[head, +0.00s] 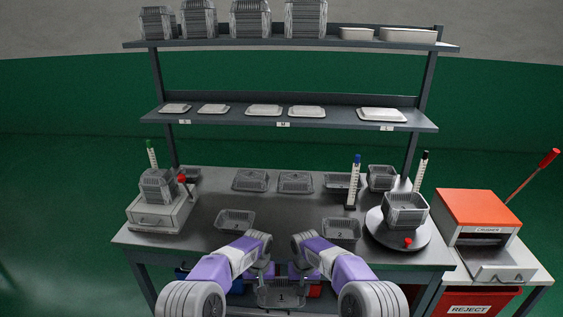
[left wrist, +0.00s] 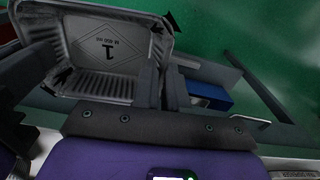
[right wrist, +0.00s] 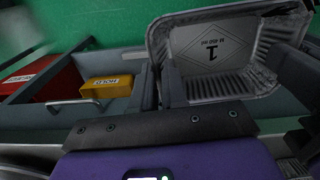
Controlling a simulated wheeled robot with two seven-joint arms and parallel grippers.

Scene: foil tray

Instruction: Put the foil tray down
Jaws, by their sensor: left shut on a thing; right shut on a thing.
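The foil tray (head: 281,298), marked "1" on its floor, is held low in front of the bench's front edge, between my two grippers. My left gripper (head: 264,272) is shut on its left side, and my right gripper (head: 299,272) is shut on its right side. The tray's inside also shows in the left wrist view (left wrist: 95,45) and the right wrist view (right wrist: 213,48). It looks empty and roughly level. The outer underside is hidden.
The bench top (head: 285,212) has a clear middle. Another foil tray (head: 235,219) and one marked "2" (head: 341,230) stand near its front. A scale (head: 160,212) is at left, a round turntable (head: 398,236) with a tray at right. A crusher (head: 480,215) and red reject bin (head: 480,300) stand further right.

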